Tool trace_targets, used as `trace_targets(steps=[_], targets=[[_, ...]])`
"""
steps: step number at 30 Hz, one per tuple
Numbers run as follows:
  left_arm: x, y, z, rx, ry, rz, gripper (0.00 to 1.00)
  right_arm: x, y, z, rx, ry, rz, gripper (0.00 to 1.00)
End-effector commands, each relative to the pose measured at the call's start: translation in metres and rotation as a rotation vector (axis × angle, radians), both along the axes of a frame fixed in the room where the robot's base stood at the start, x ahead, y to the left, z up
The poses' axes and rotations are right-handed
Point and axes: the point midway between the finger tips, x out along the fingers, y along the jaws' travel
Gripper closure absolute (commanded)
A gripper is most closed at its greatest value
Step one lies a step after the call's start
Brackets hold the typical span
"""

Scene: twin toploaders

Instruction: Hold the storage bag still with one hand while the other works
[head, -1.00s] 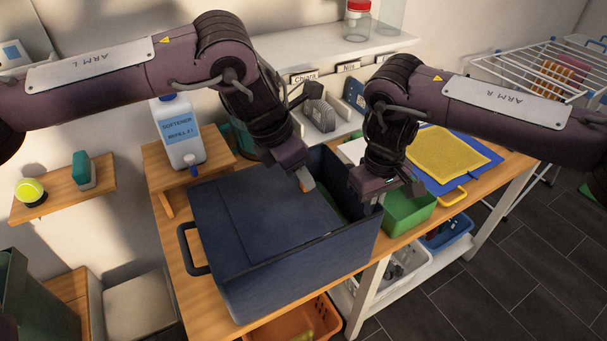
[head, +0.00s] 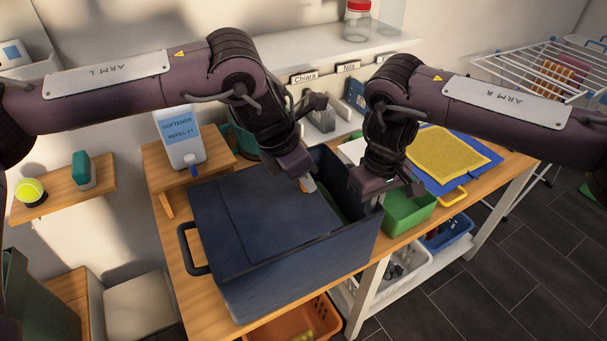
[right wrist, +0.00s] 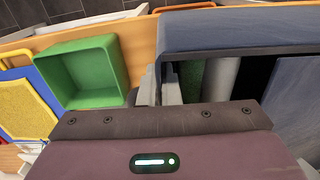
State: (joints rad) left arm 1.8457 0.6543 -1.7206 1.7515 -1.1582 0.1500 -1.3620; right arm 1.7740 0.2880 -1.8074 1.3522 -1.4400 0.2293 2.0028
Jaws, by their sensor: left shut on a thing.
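The storage bag (head: 280,279) is a dark blue, box-shaped fabric bag on the wooden table, its large lid panel (head: 255,225) lying over most of the top. Its right end is open; the inside shows green and grey in the right wrist view. My right gripper (head: 379,199) is at the bag's right end. In the right wrist view its fingers (right wrist: 159,88) straddle the bag's rim (right wrist: 240,30), close together on the wall.
A green bin (head: 408,212) stands just right of the bag, with a yellow cloth on a blue board (head: 450,152) behind it. A softener bottle (head: 180,135) stands on a small wooden stand at the back left. A wall shelf with named dividers runs behind.

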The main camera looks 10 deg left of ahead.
Motion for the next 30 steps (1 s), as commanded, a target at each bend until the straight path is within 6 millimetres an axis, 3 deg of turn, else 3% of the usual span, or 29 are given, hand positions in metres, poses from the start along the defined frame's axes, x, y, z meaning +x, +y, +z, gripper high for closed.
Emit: trace_targets(steps=[5,12,18,29,30], targets=[[0.005,-0.004,0.001,0.0,-0.002,0.003,1.0,0.001,0.0,0.001,0.0,-0.002,-0.001,1.0],[0.034,-0.045,0.001,0.0,-0.004,0.002,1.0,0.0,0.0,0.001,0.001,-0.001,0.001,1.0],[0.05,-0.067,0.001,-0.001,-0.004,0.004,1.0,0.0,0.001,0.001,0.001,0.0,0.002,1.0],[0.054,-0.072,0.001,-0.005,-0.009,0.006,1.0,-0.003,0.005,0.001,0.006,0.004,0.015,1.0],[0.054,-0.072,0.001,-0.005,-0.009,0.006,0.78,-0.003,0.006,0.001,0.007,0.004,0.016,1.0]])
